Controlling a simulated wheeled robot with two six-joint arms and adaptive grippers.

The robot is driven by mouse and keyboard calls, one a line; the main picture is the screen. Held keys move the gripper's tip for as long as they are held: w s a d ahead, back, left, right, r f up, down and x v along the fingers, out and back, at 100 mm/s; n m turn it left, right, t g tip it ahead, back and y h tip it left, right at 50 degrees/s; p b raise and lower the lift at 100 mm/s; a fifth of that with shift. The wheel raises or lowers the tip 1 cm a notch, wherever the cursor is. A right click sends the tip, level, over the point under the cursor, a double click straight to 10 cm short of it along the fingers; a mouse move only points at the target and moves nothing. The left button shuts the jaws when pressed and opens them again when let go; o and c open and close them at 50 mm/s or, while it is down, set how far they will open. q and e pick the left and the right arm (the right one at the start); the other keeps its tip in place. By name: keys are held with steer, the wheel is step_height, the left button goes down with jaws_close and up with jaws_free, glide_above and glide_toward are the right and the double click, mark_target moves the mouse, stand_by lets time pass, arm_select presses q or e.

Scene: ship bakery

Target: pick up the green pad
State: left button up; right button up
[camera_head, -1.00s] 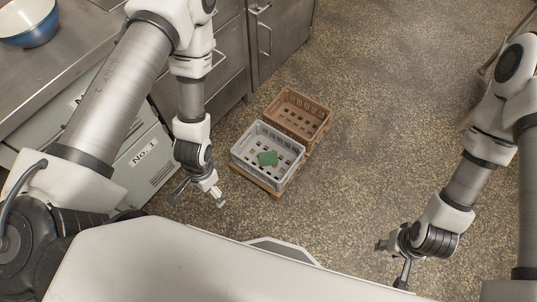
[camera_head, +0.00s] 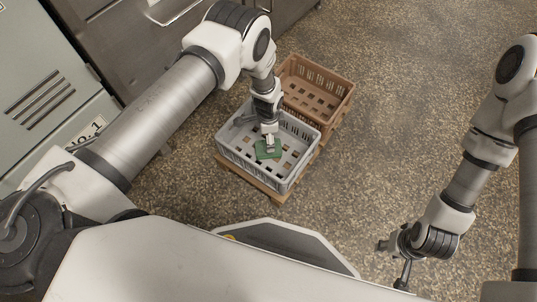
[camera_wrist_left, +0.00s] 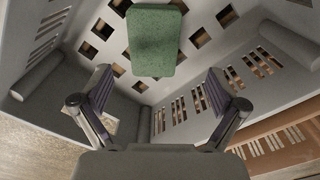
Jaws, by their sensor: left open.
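The green pad (camera_head: 268,149) lies flat on the floor of the grey crate (camera_head: 240,157). In the left wrist view the pad (camera_wrist_left: 154,40) is a speckled green rectangle ahead of the fingertips, centred between them. My left gripper (camera_wrist_left: 158,88) is open and empty, reaching down into the crate. In the head view my left gripper (camera_head: 270,140) is just above the pad and covers part of it. The gap between the fingers and the pad is hard to judge. My right gripper (camera_head: 392,262) is at the lower right, far from the crate; its finger gap is not clear.
The grey crate stands on a wooden pallet (camera_head: 277,196), with a brown crate (camera_head: 330,88) right behind it. Its slotted walls rise around my left gripper. Steel cabinets (camera_head: 112,38) stand at the left. The speckled floor (camera_head: 430,110) to the right is clear.

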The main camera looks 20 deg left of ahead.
arm_select(q)
steer(key=f+b, duration=0.1)
steer(key=f, duration=0.1)
steer(key=f+b, duration=0.1)
steer(key=f, duration=0.2)
steer(key=f+b, duration=0.2)
steer(key=shift+s+d+f, duration=0.15)
steer(key=shift+s, duration=0.2)
steer(key=c, duration=0.8)
steer(key=shift+c, duration=0.3)
steer(key=shift+r, duration=0.2)
step_height(320, 180, up, 10)
steer(key=p, duration=0.6)
